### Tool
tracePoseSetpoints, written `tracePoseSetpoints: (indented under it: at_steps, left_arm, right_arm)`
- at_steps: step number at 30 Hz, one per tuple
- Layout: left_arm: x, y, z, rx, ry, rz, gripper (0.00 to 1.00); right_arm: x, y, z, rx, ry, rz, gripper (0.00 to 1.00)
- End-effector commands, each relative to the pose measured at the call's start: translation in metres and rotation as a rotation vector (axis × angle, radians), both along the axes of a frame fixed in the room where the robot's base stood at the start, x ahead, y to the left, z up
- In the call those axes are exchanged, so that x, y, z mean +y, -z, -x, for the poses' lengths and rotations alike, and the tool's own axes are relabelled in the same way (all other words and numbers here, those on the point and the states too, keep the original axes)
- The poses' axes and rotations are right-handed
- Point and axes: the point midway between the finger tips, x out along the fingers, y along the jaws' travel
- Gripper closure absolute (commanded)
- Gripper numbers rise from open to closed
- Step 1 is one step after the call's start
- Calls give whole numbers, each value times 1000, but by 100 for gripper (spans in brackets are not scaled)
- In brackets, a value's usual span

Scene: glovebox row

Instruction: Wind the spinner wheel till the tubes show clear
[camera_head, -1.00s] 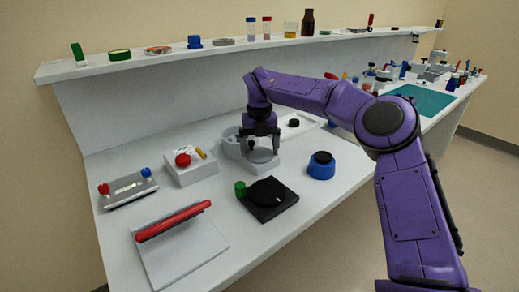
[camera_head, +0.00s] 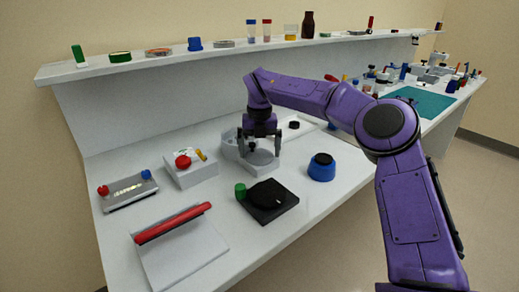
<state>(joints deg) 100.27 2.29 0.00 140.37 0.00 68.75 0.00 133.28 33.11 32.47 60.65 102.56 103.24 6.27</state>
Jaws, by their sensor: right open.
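My right gripper (camera_head: 260,150) points down, open and empty, over a pale grey round-ended housing (camera_head: 233,153) with a shallow round basin. The fingers partly hide it, and I cannot tell whether they touch it. I cannot tell for certain which device is the spinner wheel. In front of the housing is a black square base (camera_head: 272,213) with a round black dial and a green knob (camera_head: 240,189). A blue-capped tube (camera_head: 251,31) and a red-capped tube (camera_head: 267,30) stand on the back shelf; their contents are too small to judge. My left gripper is out of view.
A white box with a red button (camera_head: 182,162), a grey panel with red and blue knobs (camera_head: 129,190) and a red-handled white board (camera_head: 185,252) are at left. A blue round pot (camera_head: 321,169) stands right of the black base. A teal mat (camera_head: 425,103) lies at far right.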

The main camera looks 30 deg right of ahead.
Motion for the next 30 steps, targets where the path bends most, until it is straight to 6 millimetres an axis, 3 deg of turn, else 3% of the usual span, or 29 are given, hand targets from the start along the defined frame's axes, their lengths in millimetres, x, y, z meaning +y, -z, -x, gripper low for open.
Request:
tracePoseSetpoints:
  at_steps: [9,14,30]
  left_arm:
    - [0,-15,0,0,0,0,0]
    - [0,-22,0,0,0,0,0]
    - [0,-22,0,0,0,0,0]
  right_arm:
    - [0,-70,-1,-5,1,2,0]
    - [0,-97,-1,-4,1,1,0]
    - [0,-104,0,-2,0,0,0]
